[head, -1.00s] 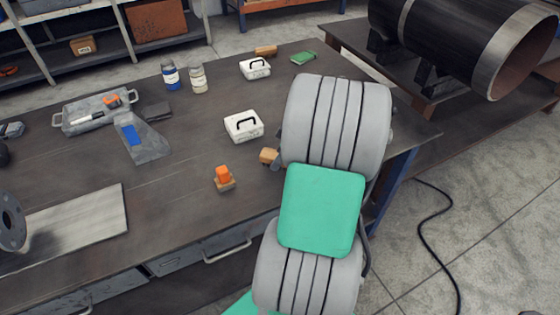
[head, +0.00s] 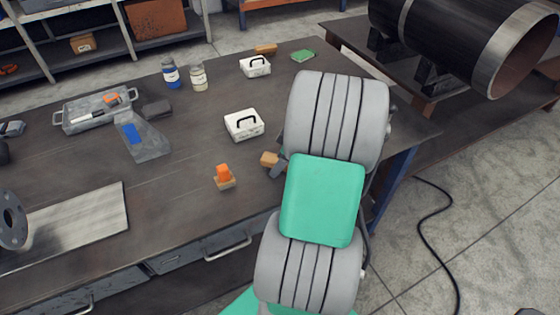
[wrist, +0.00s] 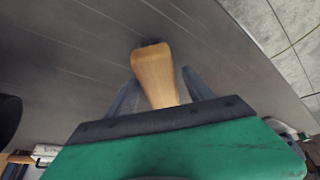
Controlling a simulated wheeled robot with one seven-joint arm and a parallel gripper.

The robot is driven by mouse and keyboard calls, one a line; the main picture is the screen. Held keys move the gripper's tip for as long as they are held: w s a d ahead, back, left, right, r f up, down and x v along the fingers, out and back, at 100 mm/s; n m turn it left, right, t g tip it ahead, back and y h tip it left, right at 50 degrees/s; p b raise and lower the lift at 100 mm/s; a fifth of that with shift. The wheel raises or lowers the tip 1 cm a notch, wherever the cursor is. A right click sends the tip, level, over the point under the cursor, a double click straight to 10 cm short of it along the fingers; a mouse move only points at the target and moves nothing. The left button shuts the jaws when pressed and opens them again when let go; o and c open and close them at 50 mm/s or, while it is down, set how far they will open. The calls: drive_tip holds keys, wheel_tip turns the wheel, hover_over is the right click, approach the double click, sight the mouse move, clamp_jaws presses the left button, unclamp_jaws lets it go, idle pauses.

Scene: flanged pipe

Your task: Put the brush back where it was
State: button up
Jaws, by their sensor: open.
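A tan wooden piece that looks like the brush (wrist: 155,75) lies between the fingers of my gripper (wrist: 160,92) in the wrist view. Its far end meets a dark patch, and its near end is hidden behind the green and black gripper body. The fingers stand apart on either side of it, and I cannot tell whether either touches it. In the head view the brush (head: 269,159) shows as a small tan end just left of my arm. My gripper (head: 279,167) is mostly hidden there, low over the workbench.
A large pipe (head: 460,40) lies at right.

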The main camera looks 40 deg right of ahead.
drive_tip(key=v, duration=1.1)
drive_tip(key=shift+r+b, duration=0.3)
drive_tip(key=shift+b, duration=0.05)
drive_tip(key=w+a+r+m+h, duration=0.1)
drive_tip(key=w+a, duration=0.1)
drive_tip(key=a, duration=0.7)
drive_tip(key=w+a+r+m, duration=0.1)
drive_tip(key=w+a, duration=0.2)
drive_tip(key=a, duration=0.6)
drive_tip(key=s+a+f+m+h, duration=0.1)
drive_tip(key=s+a+f+m, duration=0.1)
drive_tip(key=s+a, duration=0.4)
drive_tip(key=a+m, duration=0.1)
drive_tip(key=a, duration=0.4)
drive_tip(key=shift+s+a+m+g, duration=0.25)
drive_tip(key=shift+a+m+g, duration=0.05)
drive_tip(key=shift+a, duration=0.05)
drive_tip(key=shift+c, duration=0.2)
